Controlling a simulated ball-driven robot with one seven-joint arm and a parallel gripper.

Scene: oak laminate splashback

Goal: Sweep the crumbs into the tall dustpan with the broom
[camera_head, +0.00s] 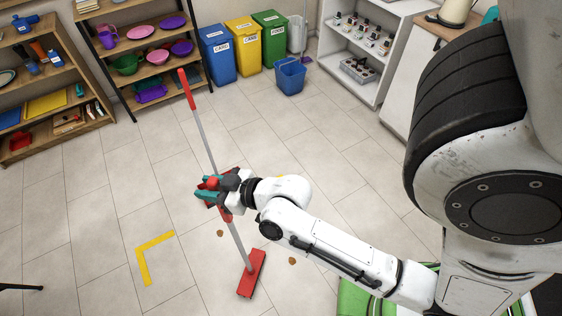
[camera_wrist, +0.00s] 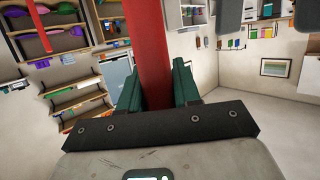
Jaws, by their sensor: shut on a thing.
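My gripper (camera_head: 212,187) has teal fingers and is shut on the red middle part of the broom's handle. The broom (camera_head: 208,138) leans, with its red-tipped grey stick rising to the upper left and its red head (camera_head: 252,273) down on the floor. In the wrist view the red handle (camera_wrist: 150,50) passes between the two teal fingers. One brown crumb (camera_head: 220,233) lies left of the stick and another (camera_head: 292,261) lies right of the head. Red edges show around my gripper; I cannot tell whether they belong to the dustpan, since the gripper hides that spot.
A yellow corner mark (camera_head: 141,262) is on the tiled floor at the left. Blue (camera_head: 217,54), yellow (camera_head: 243,46) and green (camera_head: 271,38) bins stand at the back, with a blue bucket (camera_head: 290,76) in front. Shelves line the back and left. The floor between is mostly clear.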

